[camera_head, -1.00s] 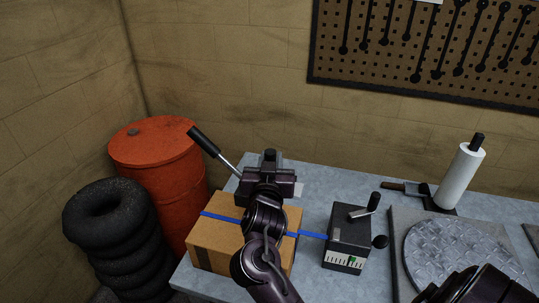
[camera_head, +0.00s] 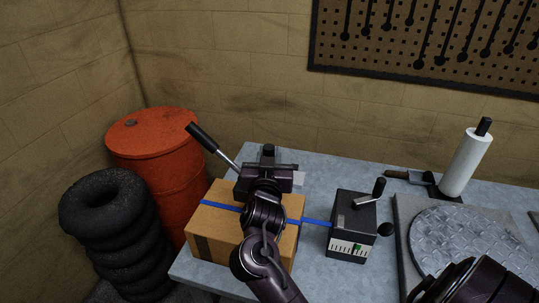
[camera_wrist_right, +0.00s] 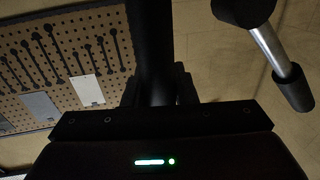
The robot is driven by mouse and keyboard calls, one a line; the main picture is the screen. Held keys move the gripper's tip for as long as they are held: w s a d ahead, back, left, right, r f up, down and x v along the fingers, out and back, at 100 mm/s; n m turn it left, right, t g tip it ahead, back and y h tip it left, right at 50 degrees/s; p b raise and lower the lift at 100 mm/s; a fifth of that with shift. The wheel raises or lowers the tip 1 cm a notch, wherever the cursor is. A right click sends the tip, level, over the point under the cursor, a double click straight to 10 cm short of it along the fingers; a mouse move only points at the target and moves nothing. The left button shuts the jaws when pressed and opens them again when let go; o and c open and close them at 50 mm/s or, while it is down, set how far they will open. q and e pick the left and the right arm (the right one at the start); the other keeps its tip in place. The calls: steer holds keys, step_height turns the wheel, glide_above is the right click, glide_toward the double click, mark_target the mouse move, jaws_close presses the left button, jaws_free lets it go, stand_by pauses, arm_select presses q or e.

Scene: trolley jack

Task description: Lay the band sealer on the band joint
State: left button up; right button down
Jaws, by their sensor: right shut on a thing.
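My right gripper (camera_head: 266,180) is shut on the band sealer (camera_head: 240,172), a dark tool with a long silver lever and black grip pointing up to the left. In the right wrist view the fingers close on a dark upright post (camera_wrist_right: 155,60), and the sealer's lever (camera_wrist_right: 268,45) stands to the right. The sealer is over the back part of a cardboard box (camera_head: 222,226) with a blue band (camera_head: 220,206) across its top. My gripper and wrist hide the middle of the band, so I cannot see the joint or any contact there. My left gripper is not in view.
The band runs right to a dark crank box (camera_head: 352,222) on the grey table (camera_head: 320,165). Right of it are a round metal plate (camera_head: 460,245) and a paper roll (camera_head: 466,160). A red drum (camera_head: 160,160) and stacked tyres (camera_head: 112,230) stand left.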

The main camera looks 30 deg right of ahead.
steer(key=shift+f+b, duration=1.9)
steer(key=shift+f, duration=0.1)
steer(key=shift+f+b, duration=0.65)
steer(key=shift+f, duration=0.7)
steer(key=c, duration=1.1)
jaws_free()
steer(key=shift+s, duration=0.1)
steer(key=shift+f, duration=0.45)
steer(key=p+v, duration=0.2)
steer(key=v, duration=0.6)
steer(key=shift+r, duration=0.3)
steer(key=shift+a, duration=0.1)
